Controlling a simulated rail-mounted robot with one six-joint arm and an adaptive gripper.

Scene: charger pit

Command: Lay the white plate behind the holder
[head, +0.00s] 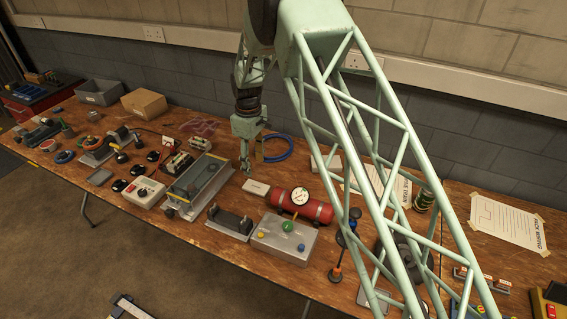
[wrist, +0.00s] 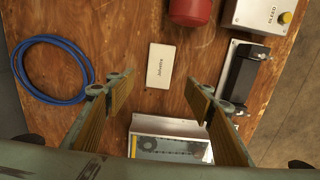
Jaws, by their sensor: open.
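A small white plate (head: 256,188) with dark lettering lies flat on the wooden bench. In the wrist view the white plate (wrist: 161,66) is beyond and between my fingertips, not touched by them. My gripper (head: 245,172) points down, open and empty, above the bench just left of the plate; it also shows in the wrist view (wrist: 160,88). The holder, a black cradle on a grey base (head: 229,221), stands nearer the front edge than the plate. In the wrist view the holder (wrist: 243,73) is at the right.
A red cylinder with a gauge (head: 302,205) and a grey box with knobs (head: 285,238) lie right of the plate and holder. A grey tray-like unit (head: 198,182) is at the left. A blue cable coil (head: 277,148) lies towards the wall. Bare wood surrounds the plate.

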